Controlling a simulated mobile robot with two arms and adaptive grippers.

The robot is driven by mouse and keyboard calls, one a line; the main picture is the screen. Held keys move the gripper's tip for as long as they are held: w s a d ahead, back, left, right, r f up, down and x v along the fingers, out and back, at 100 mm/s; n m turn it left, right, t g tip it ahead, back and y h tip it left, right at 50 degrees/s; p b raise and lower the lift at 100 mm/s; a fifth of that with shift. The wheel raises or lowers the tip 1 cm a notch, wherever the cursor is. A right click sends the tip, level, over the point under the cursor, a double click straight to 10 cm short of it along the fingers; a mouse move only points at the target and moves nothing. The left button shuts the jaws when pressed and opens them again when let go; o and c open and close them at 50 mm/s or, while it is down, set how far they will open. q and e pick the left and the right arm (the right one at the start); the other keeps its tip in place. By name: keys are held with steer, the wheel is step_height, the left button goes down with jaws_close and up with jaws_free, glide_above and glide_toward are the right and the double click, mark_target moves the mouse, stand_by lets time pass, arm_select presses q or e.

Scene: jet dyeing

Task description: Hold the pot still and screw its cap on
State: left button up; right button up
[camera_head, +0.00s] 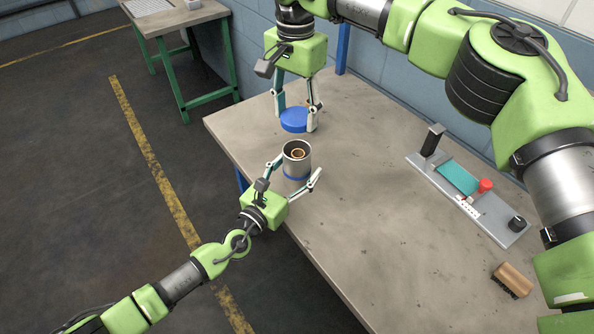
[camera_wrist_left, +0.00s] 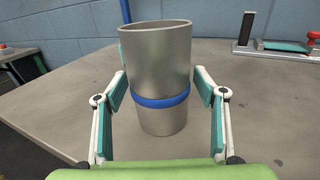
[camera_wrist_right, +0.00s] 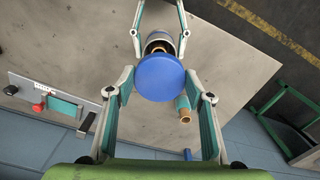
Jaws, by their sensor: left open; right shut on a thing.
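The pot (camera_head: 297,170) is a grey metal cylinder with a blue band, standing upright and open-topped on the table, with a copper-coloured piece inside. It also shows in the left wrist view (camera_wrist_left: 156,60). My left gripper (camera_head: 291,174) is open, with one finger on each side of the pot. Gaps seem to show beside the band. The cap (camera_head: 293,121) is a flat blue disc, apart from the pot and behind it in the head view. My right gripper (camera_head: 297,116) points down, shut on the cap (camera_wrist_right: 160,78). I cannot tell the cap's height above the table.
A grey fixture (camera_head: 470,197) with a teal pad and red knob lies on the table (camera_head: 370,250) at the right. A brown block (camera_head: 513,279) is near it. A teal piece with a copper-coloured end (camera_wrist_right: 184,112) shows beside the cap. The table's front middle is clear.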

arm_select(q)
steer(key=c, duration=1.7)
arm_select(e)
steer(key=shift+f, duration=2.45)
steer(key=shift+f, duration=0.1)
steer(key=shift+f, duration=0.8)
steer(key=shift+f, duration=0.55)
